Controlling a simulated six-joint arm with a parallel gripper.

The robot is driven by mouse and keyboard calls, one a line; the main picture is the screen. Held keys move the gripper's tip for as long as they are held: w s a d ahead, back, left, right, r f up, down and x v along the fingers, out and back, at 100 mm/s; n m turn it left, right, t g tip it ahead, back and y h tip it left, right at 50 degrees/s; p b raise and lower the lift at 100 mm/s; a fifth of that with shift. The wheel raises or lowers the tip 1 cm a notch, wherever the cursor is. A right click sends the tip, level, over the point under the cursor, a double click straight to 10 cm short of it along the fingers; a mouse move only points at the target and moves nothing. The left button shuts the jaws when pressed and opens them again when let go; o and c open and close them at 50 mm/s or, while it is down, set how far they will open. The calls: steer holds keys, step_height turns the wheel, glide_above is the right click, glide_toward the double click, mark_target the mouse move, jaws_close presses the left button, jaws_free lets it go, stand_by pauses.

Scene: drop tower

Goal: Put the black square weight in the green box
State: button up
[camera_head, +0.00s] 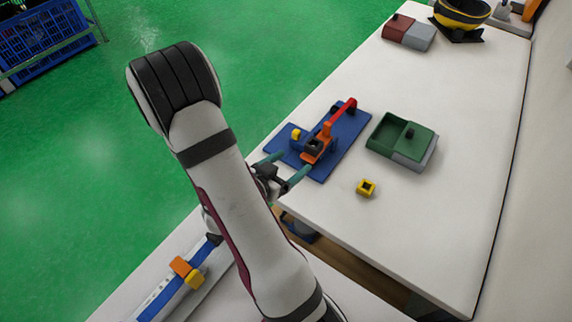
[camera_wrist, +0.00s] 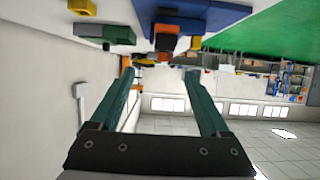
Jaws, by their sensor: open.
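A small black square piece (camera_head: 314,145), which looks like the black square weight, sits at the orange device (camera_head: 325,140) on the blue base plate (camera_head: 348,128). In the wrist view a dark block (camera_wrist: 165,42) shows there, ahead of my fingers. The box also shows in the wrist view (camera_wrist: 118,34). My gripper (camera_head: 296,161) is open and empty at the base's near edge, its teal fingers pointing toward the device.
A yellow square piece (camera_head: 366,188) lies on the white table (camera_head: 440,210) in front of the green box. A smaller yellow part (camera_head: 296,134) and a red bar (camera_head: 343,106) are on the device. A red-and-grey box (camera_head: 408,32) and a yellow-black bowl (camera_head: 460,14) stand farther back.

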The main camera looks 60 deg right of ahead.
steer(key=w+a+r+n+t+y, duration=0.25)
steer(key=w+a+y, duration=0.3)
steer(key=a, duration=0.45)
steer(key=w+a+r+n+t+y, duration=0.1)
steer(key=w+a+n+t+y, duration=0.1)
steer(key=w+a+t+y, duration=0.45)
steer(key=s+a+r+n+g+y, duration=0.2)
steer(key=s+a+r+n+g, duration=0.1)
steer(key=s+a, duration=0.4)
steer(key=s+a+r+n+g+y, duration=0.2)
steer(key=s+a, duration=0.4)
steer(key=a, duration=0.3)
steer(key=shift+s+r+n+g, duration=0.4)
steer(key=shift+r+n+g, duration=0.1)
steer(key=shift+n+g, duration=0.45)
steer(key=shift+o, duration=0.8)
steer(key=s+d+r+n+g, duration=0.1)
steer(key=s+g, duration=0.1)
steer(key=s, duration=0.5)
steer(key=shift+s+r+h, duration=0.3)
steer(key=shift+h, duration=0.1)
